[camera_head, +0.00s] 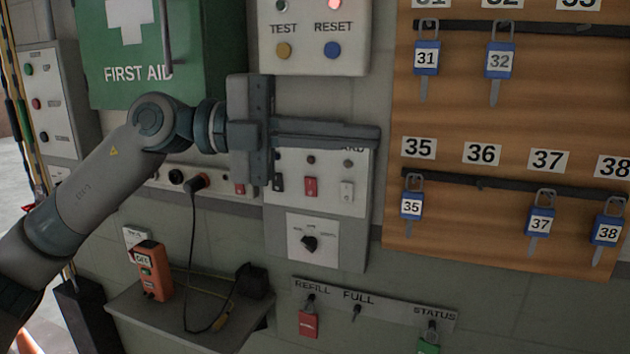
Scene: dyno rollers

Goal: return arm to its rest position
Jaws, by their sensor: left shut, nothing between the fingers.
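My left arm (95,185) comes in from the left and reaches up to the middle of the view. My left gripper (374,134) is shut and empty, its fingers pointing right. It appears in front of the upper part of a white switch panel (350,210) and hides most of that panel's top label. I cannot tell how far it is from the panel. My right gripper is not in view.
A green first aid box (130,75) hangs behind the arm. A TEST/RESET panel (350,55) is above the gripper. A wooden board (450,115) with numbered blue padlocks is at right. A shelf (190,325) holds an orange device (154,271). Tags hang from a REFILL/STATUS strip (385,308).

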